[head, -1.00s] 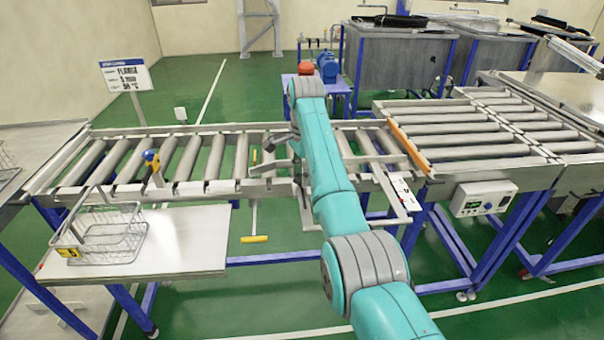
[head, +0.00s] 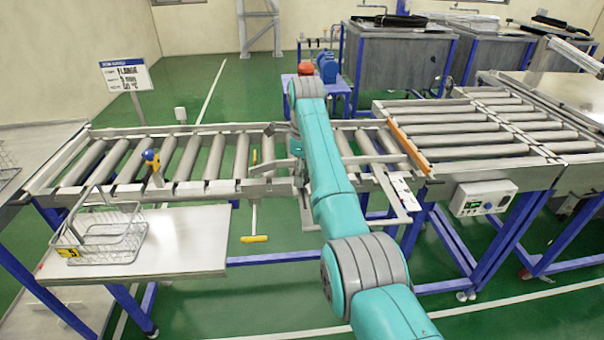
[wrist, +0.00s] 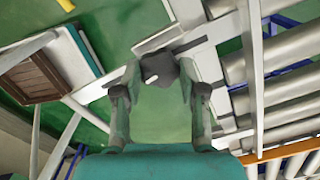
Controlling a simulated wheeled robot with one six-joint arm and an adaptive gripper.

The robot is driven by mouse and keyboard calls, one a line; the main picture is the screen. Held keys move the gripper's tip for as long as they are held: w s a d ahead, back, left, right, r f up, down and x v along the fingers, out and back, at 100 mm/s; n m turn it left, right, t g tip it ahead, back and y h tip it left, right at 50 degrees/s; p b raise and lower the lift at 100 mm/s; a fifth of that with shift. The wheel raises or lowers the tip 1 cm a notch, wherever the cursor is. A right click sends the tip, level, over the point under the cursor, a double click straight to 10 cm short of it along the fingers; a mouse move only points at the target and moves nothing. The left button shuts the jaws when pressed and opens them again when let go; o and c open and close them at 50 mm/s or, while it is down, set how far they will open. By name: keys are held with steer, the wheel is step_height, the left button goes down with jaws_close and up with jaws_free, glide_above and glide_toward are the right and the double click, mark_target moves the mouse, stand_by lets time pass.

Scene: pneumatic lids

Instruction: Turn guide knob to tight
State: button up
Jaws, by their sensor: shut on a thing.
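The guide knob (wrist: 160,68) is dark grey and lobed, with a small white mark on its lower left edge in the wrist view. It sits over a dark slanting bar (wrist: 193,45) beside a pale metal plate. My gripper (wrist: 158,88) has one finger on each side of the knob and is shut on it. In the head view my teal arm hides the knob and most of the gripper. Grey gripper parts (head: 287,165) show left of the arm, over the conveyor's near rail (head: 215,188).
The roller conveyor runs left to right under my arm. A wire basket (head: 100,240) stands on the side table (head: 200,255) at left. A control box (head: 484,198) hangs at right. A yellow-handled rod (head: 254,238) hangs below the rail. A sign (head: 126,76) stands behind.

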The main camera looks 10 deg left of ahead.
steer(key=shift+m, duration=0.6)
steer(key=o, duration=1.1)
steer(key=shift+o, duration=0.2)
